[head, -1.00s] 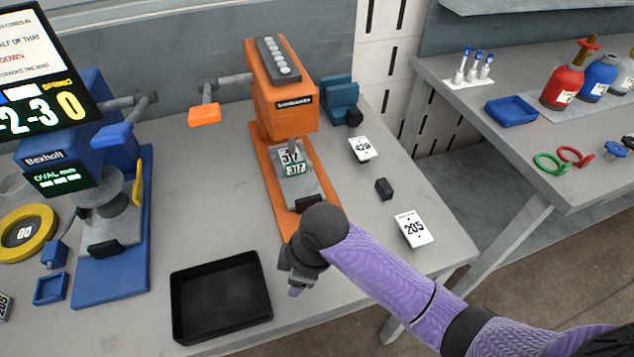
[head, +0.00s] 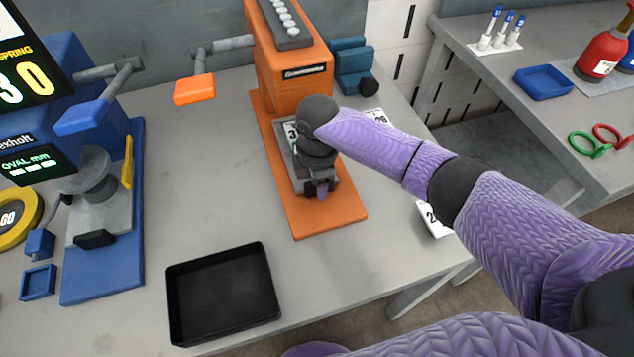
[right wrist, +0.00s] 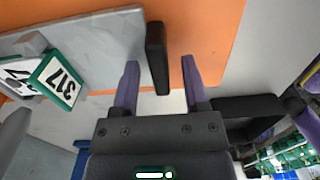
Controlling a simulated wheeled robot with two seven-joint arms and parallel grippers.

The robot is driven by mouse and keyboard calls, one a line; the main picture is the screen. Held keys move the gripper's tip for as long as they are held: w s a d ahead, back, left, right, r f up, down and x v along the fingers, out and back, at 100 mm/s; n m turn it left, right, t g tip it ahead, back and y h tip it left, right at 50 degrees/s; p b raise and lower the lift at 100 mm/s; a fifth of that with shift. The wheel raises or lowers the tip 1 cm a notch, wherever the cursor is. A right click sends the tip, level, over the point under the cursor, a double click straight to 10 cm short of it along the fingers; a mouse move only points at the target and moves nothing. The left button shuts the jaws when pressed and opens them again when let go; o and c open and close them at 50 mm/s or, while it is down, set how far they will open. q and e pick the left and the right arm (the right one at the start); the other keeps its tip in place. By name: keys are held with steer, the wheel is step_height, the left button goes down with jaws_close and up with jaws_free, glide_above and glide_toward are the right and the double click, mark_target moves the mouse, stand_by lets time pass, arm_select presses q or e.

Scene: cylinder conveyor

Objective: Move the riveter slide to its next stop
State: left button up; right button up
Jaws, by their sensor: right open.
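The orange riveter (head: 290,55) stands on the table, with its orange base plate reaching toward me. Its grey slide (head: 289,168) lies on that base, partly hidden by my right wrist. My right gripper (head: 319,192) is over the near end of the slide. It is open, with one purple finger on each side of the handle; gaps show on both sides. My left gripper is out of view.
An empty black tray (head: 222,293) lies in front, left of the riveter base. A blue machine (head: 105,215) stands at the left. An orange paddle (head: 195,89) sticks out left of the riveter. A white card (head: 432,219) is partly behind my right arm.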

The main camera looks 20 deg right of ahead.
steer(key=shift+f, duration=0.1)
jaws_close()
stand_by(1.4)
